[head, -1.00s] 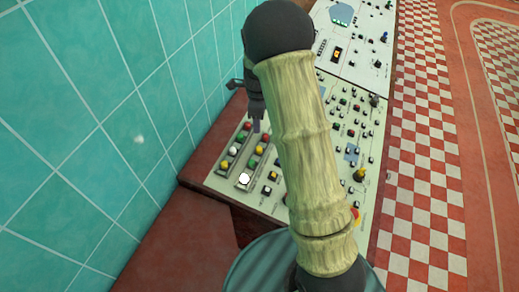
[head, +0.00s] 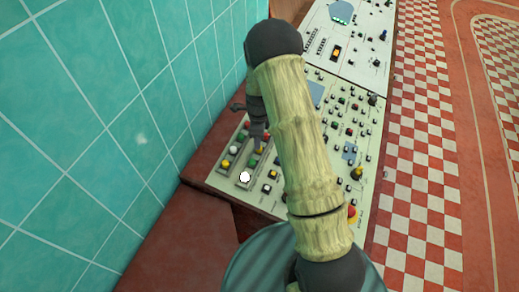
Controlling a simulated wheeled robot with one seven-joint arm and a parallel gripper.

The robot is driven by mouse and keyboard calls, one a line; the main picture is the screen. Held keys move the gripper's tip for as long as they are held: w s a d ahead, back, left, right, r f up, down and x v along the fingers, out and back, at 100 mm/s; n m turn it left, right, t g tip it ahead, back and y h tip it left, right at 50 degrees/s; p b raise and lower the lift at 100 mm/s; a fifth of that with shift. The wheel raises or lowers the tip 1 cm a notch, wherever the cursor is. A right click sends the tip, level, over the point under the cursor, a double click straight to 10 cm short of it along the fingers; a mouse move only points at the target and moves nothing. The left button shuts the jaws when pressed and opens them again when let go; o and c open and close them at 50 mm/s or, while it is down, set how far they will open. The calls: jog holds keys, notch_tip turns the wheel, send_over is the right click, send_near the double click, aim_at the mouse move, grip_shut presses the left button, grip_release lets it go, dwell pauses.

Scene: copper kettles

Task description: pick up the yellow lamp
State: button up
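Coloured lamps stand in two short strips on the near left of the control panel (head: 214,181). One yellow lamp (head: 260,150) is in the right strip, just below the fingertips of my gripper (head: 258,143) in the picture. Another yellow lamp (head: 226,163) is at the near end of the left strip. My gripper points down close over the right strip. The fingers are small and dark, so I cannot tell whether they are open or touch the lamp.
A green lamp (head: 253,161) and a white lamp (head: 244,176) sit beside the yellow one in the right strip. The teal tiled wall (head: 95,120) rises close on the left. Knobs and a yellow-topped switch (head: 357,172) stand to the right.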

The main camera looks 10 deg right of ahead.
jog(key=f+p, duration=0.1)
jog(key=f, duration=0.1)
jog(key=s+f+p, duration=0.1)
jog(key=shift+d+f, duration=0.2)
jog(key=shift+f, duration=0.15)
jog(key=shift+w+f, duration=0.1)
jog(key=shift+f, duration=0.4)
jog(key=shift+c, duration=0.2)
jog(key=c, duration=1)
